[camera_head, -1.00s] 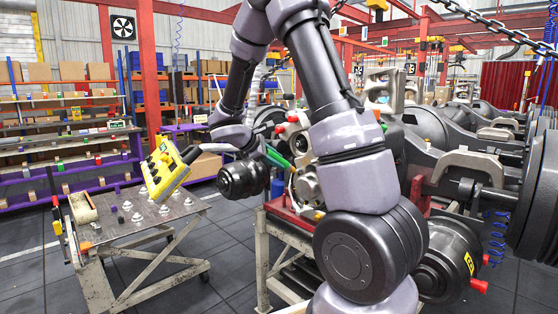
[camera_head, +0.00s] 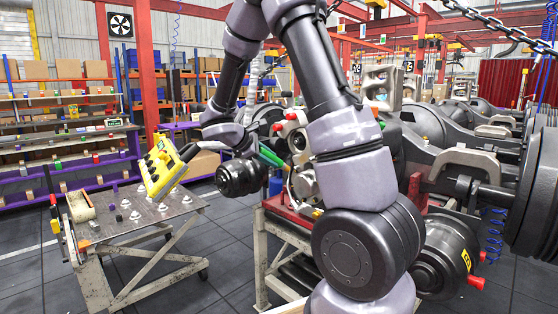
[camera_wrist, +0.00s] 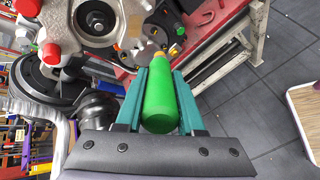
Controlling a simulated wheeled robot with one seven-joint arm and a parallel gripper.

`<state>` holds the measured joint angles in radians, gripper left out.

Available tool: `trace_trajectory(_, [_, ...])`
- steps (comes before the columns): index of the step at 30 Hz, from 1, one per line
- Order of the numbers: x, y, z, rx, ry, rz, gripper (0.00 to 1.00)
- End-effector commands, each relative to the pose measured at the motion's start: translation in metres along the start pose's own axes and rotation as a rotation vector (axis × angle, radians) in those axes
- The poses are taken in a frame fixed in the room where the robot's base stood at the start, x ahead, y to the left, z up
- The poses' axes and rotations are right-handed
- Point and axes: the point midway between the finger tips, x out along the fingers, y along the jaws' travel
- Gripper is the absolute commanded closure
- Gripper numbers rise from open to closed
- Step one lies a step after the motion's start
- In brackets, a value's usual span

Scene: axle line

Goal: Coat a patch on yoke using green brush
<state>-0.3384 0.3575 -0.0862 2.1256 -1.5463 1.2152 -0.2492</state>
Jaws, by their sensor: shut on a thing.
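My gripper (camera_wrist: 160,74) has teal fingers, closed on both sides of the green handle of the brush (camera_wrist: 160,103). The brush points away from the wrist, with its orange neck just beyond the fingertips. The handle also shows as a green strip in the head view (camera_head: 270,157), partly hidden by my arm. A grey flanged metal piece (camera_wrist: 157,30), which looks like the yoke, lies ahead of the brush tip. I cannot tell whether the bristles touch it. The grey axle casting (camera_wrist: 60,30) with red caps is beside it; in the head view the casting (camera_head: 303,181) is partly covered.
The axle unit rests on a red-topped stand (camera_head: 285,228). A metal cart (camera_head: 150,222) with small parts stands at left. Shelves (camera_head: 70,150) line the back left. Black drums and more axles fill the right. Floor is clear between cart and stand.

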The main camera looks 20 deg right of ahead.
Motion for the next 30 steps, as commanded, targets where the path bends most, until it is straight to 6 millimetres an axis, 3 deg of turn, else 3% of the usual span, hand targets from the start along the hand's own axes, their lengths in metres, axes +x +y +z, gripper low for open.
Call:
trace_trajectory(19, [0.045,0.024,0.031,0.001,-0.003,0.000,1.00])
trace_trajectory(30, [0.054,0.029,0.036,0.001,-0.002,0.000,1.00])
